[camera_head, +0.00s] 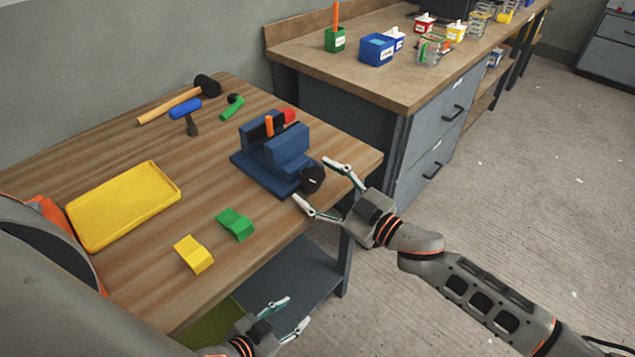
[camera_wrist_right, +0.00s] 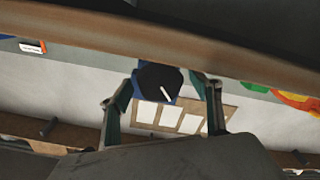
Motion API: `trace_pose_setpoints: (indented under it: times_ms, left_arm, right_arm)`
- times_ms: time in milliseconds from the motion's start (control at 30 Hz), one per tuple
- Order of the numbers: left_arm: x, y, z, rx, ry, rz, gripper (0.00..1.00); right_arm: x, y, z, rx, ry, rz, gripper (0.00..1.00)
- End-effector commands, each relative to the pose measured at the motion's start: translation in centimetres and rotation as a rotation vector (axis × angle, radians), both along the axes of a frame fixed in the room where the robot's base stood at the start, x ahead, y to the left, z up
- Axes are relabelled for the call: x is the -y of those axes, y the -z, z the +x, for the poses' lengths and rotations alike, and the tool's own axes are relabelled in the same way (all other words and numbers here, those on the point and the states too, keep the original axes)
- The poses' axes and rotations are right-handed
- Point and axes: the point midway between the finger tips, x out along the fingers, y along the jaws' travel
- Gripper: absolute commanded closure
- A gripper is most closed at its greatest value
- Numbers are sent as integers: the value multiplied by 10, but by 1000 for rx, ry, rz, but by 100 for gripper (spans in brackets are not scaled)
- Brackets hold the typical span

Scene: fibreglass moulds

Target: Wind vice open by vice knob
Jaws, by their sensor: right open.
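The blue vice (camera_head: 285,150) stands near the right edge of the wooden bench. Its black vice knob (camera_head: 313,179) faces the front right. My right gripper (camera_head: 316,182) is open, with one finger on each side of the knob. In the right wrist view the knob (camera_wrist_right: 160,82) shows a white mark and lies between the spread fingertips (camera_wrist_right: 164,84). I cannot tell whether either finger touches it. A little blue of the vice shows behind it. My left gripper (camera_head: 295,312) is open and empty, low beside the bench's front edge.
Orange and red items (camera_head: 285,117) are at the vice's back. A second bench (camera_head: 375,75) with small containers stands behind.

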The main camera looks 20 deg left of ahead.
Motion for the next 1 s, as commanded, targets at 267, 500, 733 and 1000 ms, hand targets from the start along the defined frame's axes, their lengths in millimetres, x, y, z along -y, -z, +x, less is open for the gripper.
trace_pose_setpoints:
  times_ms: [267,500,733,1000]
  left_arm:
    - [0,-1,0,1,0,-1,60]
    - [0,-1,0,1,0,-2,60]
    - [1,-1,0,1,0,-2,60]
    - [1,-1,0,1,0,-2,60]
  right_arm:
    - [42,2,-13,-2,3,-3,37]
    - [86,2,-29,-3,3,-2,37]
    - [108,1,-38,-1,1,-2,37]
    - [111,1,-39,-1,-1,0,37]
